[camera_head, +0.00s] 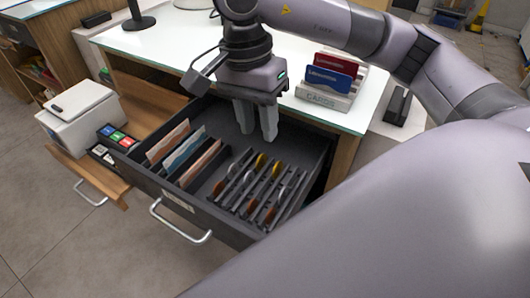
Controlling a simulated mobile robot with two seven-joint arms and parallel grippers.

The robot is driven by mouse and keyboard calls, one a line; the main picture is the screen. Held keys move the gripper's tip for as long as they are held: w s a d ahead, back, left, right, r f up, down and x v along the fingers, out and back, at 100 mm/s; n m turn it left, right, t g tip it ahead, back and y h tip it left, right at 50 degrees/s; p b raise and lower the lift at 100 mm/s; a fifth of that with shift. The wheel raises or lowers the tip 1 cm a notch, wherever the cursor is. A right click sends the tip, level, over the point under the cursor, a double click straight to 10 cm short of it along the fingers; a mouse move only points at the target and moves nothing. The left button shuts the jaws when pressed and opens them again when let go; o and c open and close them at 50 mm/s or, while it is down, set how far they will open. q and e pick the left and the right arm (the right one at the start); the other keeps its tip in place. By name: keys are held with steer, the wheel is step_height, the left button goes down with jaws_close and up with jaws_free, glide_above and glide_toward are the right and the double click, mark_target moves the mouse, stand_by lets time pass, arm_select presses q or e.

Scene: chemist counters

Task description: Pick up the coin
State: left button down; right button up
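Several coins stand on edge in the slots of a black coin tray (243,208) in the right part of an open drawer. They include a gold coin (260,160), silver-grey ones and copper-brown ones; the rack's dividers partly hide them. My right gripper (257,134) points down over the back of the drawer, behind the coins in the picture. Its two fingers are apart, with nothing seen between them. I cannot tell how high the fingertips are above the drawer floor. My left gripper is not in view.
Banknotes (183,154) stand in the drawer's left part. The dark drawer front has a metal handle (181,225). A white-topped counter (170,50) with a card holder (325,98) lies behind. A white printer-like box (80,112) stands at left. My arm covers the lower right.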

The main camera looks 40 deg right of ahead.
mark_target(261, 162)
step_height(261, 162, down, 6)
steer(key=shift+s+d+f, duration=0.1)
steer(key=shift+f, duration=0.15)
jaws_close()
